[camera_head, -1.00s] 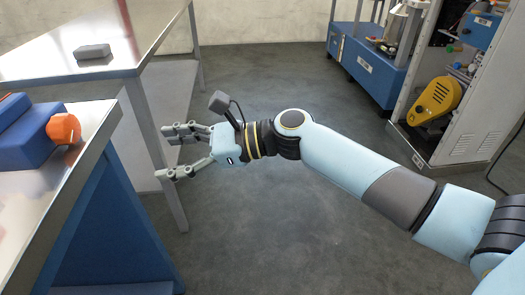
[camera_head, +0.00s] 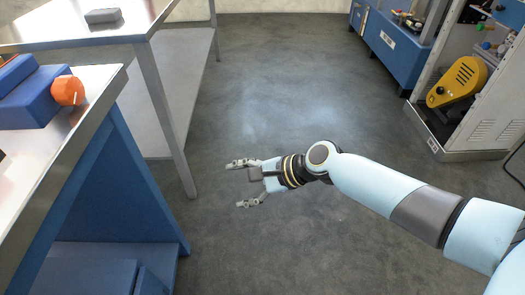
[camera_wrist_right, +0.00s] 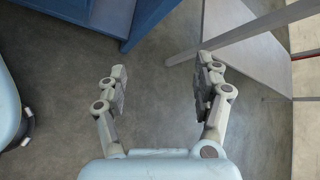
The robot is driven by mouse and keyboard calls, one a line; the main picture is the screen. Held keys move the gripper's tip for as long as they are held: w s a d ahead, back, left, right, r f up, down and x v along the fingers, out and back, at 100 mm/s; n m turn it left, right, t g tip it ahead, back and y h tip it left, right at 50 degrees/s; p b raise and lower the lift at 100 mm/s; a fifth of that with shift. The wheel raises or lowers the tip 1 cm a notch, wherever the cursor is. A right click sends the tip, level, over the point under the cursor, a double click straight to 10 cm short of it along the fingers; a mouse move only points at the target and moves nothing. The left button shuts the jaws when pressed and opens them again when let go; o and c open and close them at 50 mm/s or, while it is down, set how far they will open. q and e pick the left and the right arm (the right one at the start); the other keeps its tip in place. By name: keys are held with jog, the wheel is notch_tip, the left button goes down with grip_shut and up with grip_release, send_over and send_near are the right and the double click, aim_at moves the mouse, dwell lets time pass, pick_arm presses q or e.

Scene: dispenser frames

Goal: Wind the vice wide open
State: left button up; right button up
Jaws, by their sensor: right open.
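A blue block-shaped body (camera_head: 35,103) with an orange knob (camera_head: 68,90) on its right end sits on the metal-topped bench at the left of the head view. I take it for the vice; its jaws cannot be made out, and the left part is cut off by the picture edge. My right gripper (camera_head: 236,185) is open and empty over the floor, to the right of the bench and below the knob in the picture. In the right wrist view its two fingers (camera_wrist_right: 162,68) stand apart with only floor between them. My left gripper is out of view.
The bench (camera_head: 100,85) has a blue side panel and lower shelf. Behind it stands a metal table (camera_head: 60,38) with a grey block (camera_head: 103,16) on top and a leg near my gripper. A cabinet with a yellow machine part (camera_head: 458,82) is at right. The middle floor is clear.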

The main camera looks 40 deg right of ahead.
jog(key=shift+n+g+h, duration=0.3)
jog(key=shift+n+h, duration=0.3)
jog(key=shift+n, duration=0.1)
jog(key=s+f, duration=0.1)
jog(key=s+d+f, duration=0.2)
jog(key=f, duration=0.1)
jog(key=shift+f, duration=0.1)
jog(key=shift+s+d, duration=0.1)
